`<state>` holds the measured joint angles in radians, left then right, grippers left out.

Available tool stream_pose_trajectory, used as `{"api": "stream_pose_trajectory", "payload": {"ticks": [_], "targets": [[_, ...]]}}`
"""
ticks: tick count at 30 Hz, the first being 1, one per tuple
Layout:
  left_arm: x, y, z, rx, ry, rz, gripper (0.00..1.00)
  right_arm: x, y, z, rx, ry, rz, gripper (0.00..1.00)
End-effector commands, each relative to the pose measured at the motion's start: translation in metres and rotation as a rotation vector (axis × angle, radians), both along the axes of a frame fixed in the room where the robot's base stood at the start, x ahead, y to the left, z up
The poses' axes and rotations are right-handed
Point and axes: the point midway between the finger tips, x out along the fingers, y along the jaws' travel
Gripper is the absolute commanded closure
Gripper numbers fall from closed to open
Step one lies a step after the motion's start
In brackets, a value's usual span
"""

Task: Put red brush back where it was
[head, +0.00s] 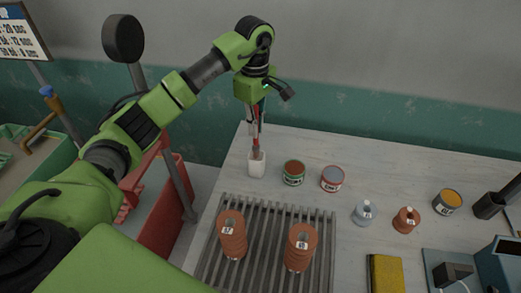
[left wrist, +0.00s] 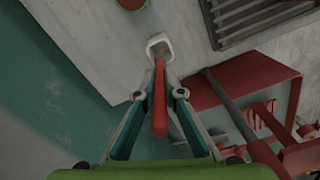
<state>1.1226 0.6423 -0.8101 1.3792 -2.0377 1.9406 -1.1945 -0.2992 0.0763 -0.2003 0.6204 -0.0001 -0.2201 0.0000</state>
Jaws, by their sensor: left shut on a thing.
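The red brush (left wrist: 160,100) is held upright in my left gripper (head: 257,118). In the left wrist view the fingertips of my left gripper (left wrist: 159,95) close on the red handle from both sides. A small white cup (head: 257,166) stands on the table right below the gripper, near the table's left edge. The brush's lower end reaches the cup's mouth; how far it is inside I cannot tell. The cup (left wrist: 159,46) also shows in the left wrist view, in line with the brush. My right gripper is not in view.
Paint cans, one green-labelled (head: 293,173) and one red-labelled (head: 332,179), stand right of the cup. A slatted rack (head: 267,228) with two stacks of clay-coloured discs lies in front. Small bottles (head: 364,213), a yellow sponge (head: 385,273) and a blue device (head: 499,265) are further right.

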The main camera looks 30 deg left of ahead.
Motion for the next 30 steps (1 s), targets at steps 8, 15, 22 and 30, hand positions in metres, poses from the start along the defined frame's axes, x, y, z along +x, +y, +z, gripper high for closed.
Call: {"api": "stream_pose_trajectory", "payload": {"ticks": [8, 15, 22, 30], "targets": [[0.0, 0.0, -0.031, -0.001, 0.0, -0.002, 1.0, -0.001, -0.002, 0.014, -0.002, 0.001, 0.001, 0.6], [-0.001, -0.001, -0.061, -0.003, 0.003, -0.003, 1.0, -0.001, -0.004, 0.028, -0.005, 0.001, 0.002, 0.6], [0.0, 0.0, -0.068, 0.0, -0.003, -0.004, 1.0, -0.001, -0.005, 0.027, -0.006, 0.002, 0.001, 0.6], [0.0, 0.0, -0.071, -0.001, -0.002, -0.004, 0.74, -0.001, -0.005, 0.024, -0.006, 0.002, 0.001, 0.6]]}}
